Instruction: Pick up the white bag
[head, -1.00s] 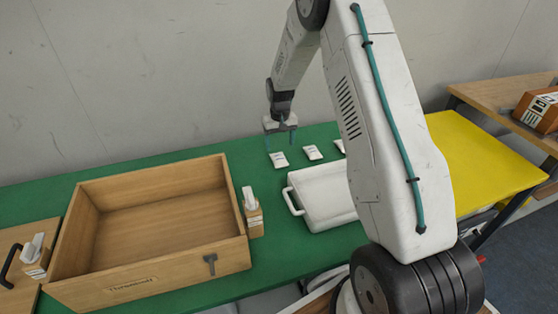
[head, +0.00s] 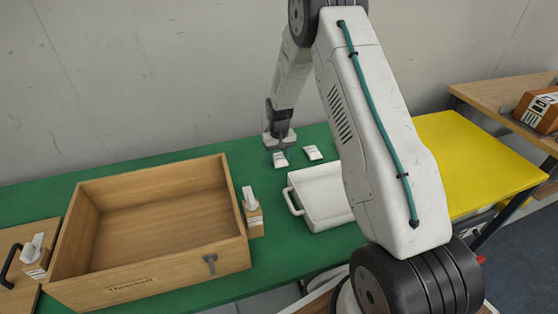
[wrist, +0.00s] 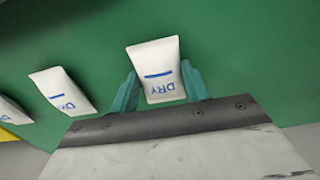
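A white bag (wrist: 156,72) with a blue line and the word DRY lies on the green table, between the two teal fingers of my gripper (wrist: 161,88) in the wrist view. The fingers stand apart with a small gap to the bag on the right side; the left finger is very close to it. In the head view my gripper (head: 279,146) is low at the leftmost white bag (head: 280,160). A second white bag (wrist: 63,91) lies to the left in the wrist view, and it shows right of my gripper in the head view (head: 313,153). Part of a third bag (wrist: 13,113) shows at the wrist view's left edge.
A white tray (head: 293,200) stands in front of the bags. An open wooden box (head: 190,264) stands at left, with a small wooden block holding a white device (head: 252,212) beside it. A yellow surface (head: 470,160) is at right. The wall is close behind the table.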

